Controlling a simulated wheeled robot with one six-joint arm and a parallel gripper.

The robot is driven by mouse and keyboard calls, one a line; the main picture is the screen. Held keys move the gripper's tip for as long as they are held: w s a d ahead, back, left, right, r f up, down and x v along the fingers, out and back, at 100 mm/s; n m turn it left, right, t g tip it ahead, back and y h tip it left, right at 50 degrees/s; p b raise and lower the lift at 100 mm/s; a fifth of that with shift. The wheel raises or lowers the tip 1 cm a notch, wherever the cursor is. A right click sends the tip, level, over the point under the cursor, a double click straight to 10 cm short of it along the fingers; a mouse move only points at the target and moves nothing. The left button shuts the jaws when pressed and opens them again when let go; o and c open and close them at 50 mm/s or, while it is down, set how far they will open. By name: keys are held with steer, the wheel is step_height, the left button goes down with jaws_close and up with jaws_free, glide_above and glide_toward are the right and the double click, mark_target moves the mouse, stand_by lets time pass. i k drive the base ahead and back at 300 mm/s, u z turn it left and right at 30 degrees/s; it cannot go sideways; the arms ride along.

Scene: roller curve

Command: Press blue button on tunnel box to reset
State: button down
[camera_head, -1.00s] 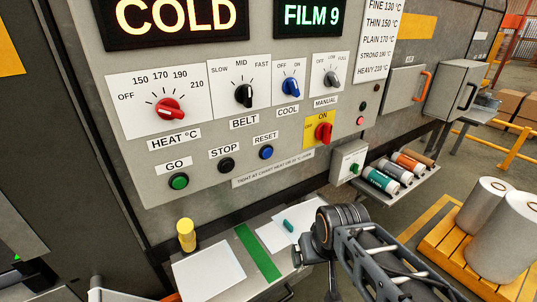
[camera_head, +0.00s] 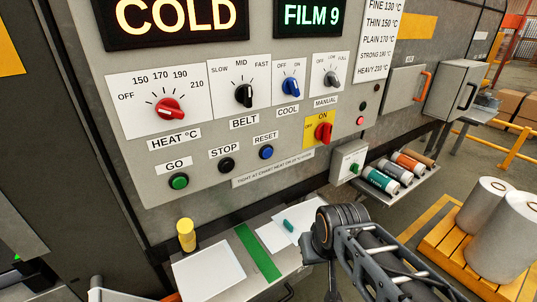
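The blue RESET button (camera_head: 266,152) sits on the grey control panel (camera_head: 200,205) of the tunnel box, under its RESET label. The black STOP button (camera_head: 227,165) and green GO button (camera_head: 179,181) are to its left. My arm (camera_head: 385,260) comes in from the lower right, with its dark wrist (camera_head: 340,222) below and right of the RESET button. The wrist is apart from the button in the picture. I cannot make out my gripper's fingers or whether they are open.
Above the buttons are the red HEAT knob (camera_head: 169,108), black BELT knob (camera_head: 244,95) and blue COOL knob (camera_head: 291,87). A red switch (camera_head: 323,132) is to the right. Below, a ledge holds a yellow-capped item (camera_head: 186,234) and white sheets (camera_head: 208,272). Rolls (camera_head: 381,180) lie on a right-hand shelf.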

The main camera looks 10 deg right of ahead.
mark_target(267, 153)
steer(key=u, duration=2.25)
steer(key=k, duration=0.75)
steer(key=z, duration=0.6)
